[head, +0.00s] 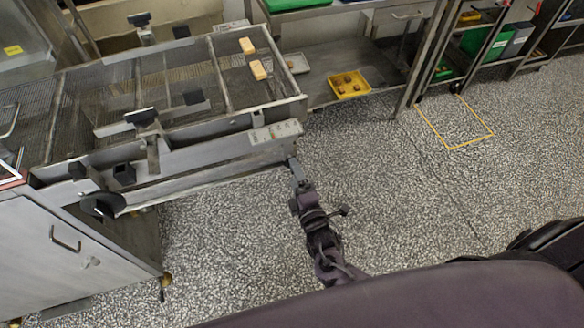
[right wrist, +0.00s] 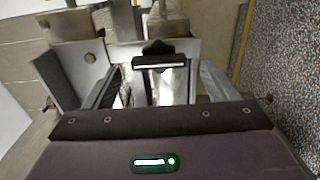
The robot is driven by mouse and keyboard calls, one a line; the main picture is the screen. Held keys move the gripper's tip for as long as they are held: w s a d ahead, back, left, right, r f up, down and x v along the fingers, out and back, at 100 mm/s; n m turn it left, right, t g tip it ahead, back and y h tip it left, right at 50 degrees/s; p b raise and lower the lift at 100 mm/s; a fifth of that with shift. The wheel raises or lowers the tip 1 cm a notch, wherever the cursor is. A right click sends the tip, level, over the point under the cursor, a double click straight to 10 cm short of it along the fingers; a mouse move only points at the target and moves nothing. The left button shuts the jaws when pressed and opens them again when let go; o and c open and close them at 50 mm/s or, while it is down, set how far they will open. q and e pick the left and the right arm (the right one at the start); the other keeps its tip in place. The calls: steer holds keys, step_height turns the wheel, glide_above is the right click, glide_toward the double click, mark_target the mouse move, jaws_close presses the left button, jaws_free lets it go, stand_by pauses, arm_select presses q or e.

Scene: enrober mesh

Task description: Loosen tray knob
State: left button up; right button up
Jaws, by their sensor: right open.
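The enrober (head: 205,130) with its wire mesh belt fills the left of the head view. A black lobed knob (head: 103,205) shows at the lower left of its front side. My right gripper (head: 293,165) is at the right end of the machine's front side, well right of that knob. My left gripper is not in view.
Two light orange blocks (head: 258,70) lie on the mesh. A yellow tray (head: 349,84) with small brown pieces sits on a steel shelf (head: 395,68) behind. The speckled floor (head: 410,200) to the right is open, with a yellow outline (head: 456,122) marked on it.

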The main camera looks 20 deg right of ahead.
steer(key=shift+s, duration=2.1)
steer(key=shift+d, duration=0.1)
